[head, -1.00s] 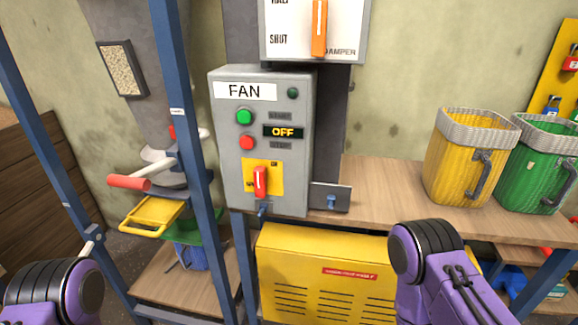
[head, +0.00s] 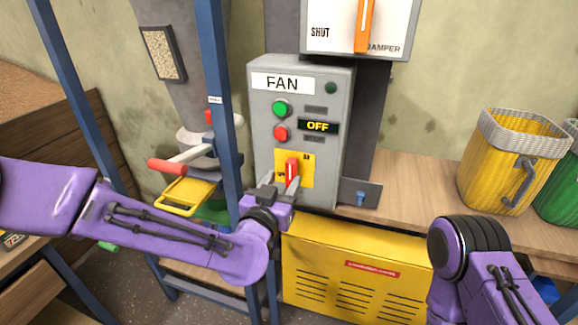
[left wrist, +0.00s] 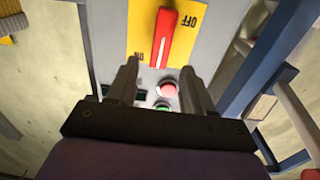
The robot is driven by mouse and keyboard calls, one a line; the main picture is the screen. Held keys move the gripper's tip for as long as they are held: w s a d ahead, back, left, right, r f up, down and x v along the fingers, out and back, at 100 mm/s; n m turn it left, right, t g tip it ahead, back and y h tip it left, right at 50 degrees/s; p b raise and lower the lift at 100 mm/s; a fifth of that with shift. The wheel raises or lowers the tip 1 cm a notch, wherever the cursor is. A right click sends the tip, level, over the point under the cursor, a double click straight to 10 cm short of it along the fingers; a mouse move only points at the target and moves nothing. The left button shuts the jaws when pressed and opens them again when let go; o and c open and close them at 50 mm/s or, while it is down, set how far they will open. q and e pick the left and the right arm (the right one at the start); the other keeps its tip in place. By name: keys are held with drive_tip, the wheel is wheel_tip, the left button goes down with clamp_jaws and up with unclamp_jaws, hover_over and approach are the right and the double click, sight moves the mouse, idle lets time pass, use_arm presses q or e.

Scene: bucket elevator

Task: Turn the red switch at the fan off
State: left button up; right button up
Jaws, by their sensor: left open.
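The grey fan box (head: 262,130) has a display that reads OFF (head: 317,126). The red switch (head: 291,168) on its yellow plate (head: 308,172) has its handle upright, with the ON mark at its upper right. My left gripper (head: 281,185) is open just in front of the switch's lower part. In the left wrist view, the red switch (left wrist: 165,40) lies ahead of and roughly between the open fingertips (left wrist: 160,70), not clasped; whether they touch it I cannot tell. My right arm shows at the lower right, but its gripper is out of view.
A blue post (head: 218,100) stands just left of the box, close to my left arm. A damper panel (head: 385,30) hangs above. Below is a yellow vented unit (head: 330,290). A yellow bucket (head: 490,170) stands on the wooden bench (head: 415,185).

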sight(290, 170)
use_arm(q)
drive_tip(key=p+x, duration=0.1)
drive_tip(key=x, duration=0.4)
drive_tip(key=shift+w+d, duration=0.1)
clamp_jaws()
